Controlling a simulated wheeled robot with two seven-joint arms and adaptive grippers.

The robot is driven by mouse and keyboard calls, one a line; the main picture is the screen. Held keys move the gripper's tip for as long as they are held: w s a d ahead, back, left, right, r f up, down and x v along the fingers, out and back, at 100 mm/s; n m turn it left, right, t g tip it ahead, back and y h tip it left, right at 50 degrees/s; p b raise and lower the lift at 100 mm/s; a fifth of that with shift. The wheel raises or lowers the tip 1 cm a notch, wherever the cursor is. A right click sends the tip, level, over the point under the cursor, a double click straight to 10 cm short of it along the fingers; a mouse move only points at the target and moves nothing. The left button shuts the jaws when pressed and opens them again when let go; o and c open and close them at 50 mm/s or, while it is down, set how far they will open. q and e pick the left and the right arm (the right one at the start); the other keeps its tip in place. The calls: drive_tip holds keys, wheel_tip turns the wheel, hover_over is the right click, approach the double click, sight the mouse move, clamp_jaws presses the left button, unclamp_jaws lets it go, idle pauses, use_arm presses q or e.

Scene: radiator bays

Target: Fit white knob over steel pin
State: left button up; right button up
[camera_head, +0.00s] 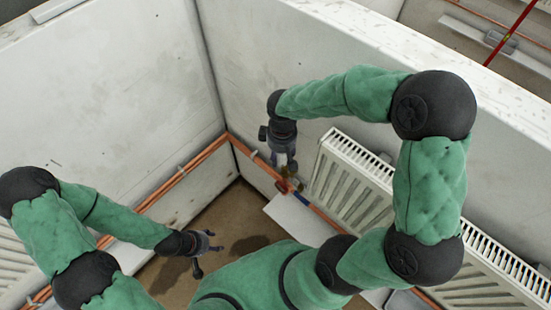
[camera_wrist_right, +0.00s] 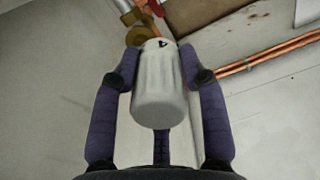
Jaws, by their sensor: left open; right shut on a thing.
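The white knob (camera_wrist_right: 160,90) fills the middle of the right wrist view, a pale cylinder with a small dark mark at its far end. My right gripper (camera_wrist_right: 162,75) is shut on it, one finger on each side. A brass valve (camera_wrist_right: 138,32) shows just beyond the knob's far end; whether they touch I cannot tell. I cannot make out the steel pin. My left gripper (camera_head: 203,252) is open and empty over the brown floor.
A white ribbed radiator (camera_head: 350,180) hangs on the wall right of the valve. Copper pipes (camera_head: 185,172) run low along both walls to the corner. A red part (camera_wrist_right: 156,8) sits by the valve in the wrist view. A white board (camera_head: 298,220) lies below. Floor near the corner (camera_head: 235,205) is clear.

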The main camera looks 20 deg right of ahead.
drive_tip(key=shift+w+d+f, duration=0.1)
drive_tip(key=shift+w+d, duration=0.05)
drive_tip(key=shift+d, duration=0.25)
drive_tip(key=shift+w+d+f+b, duration=0.25)
drive_tip(key=shift+d+f+b, duration=0.1)
drive_tip(key=shift+d+f, duration=0.15)
drive_tip(key=shift+w+d+f+b, duration=0.2)
drive_tip(key=shift+d+f+b, duration=0.15)
drive_tip(key=shift+d, duration=0.2)
drive_tip(key=shift+f+b, duration=0.3)
drive_tip(key=shift+f, duration=0.2)
drive_tip(key=shift+f+b, duration=1)
drive_tip(key=shift+f, duration=0.5)
idle(0.5)
drive_tip(key=o, duration=1.8)
drive_tip(key=shift+a, duration=0.1)
drive_tip(key=shift+r+p, duration=3.45)
drive_tip(key=shift+r, duration=0.95)
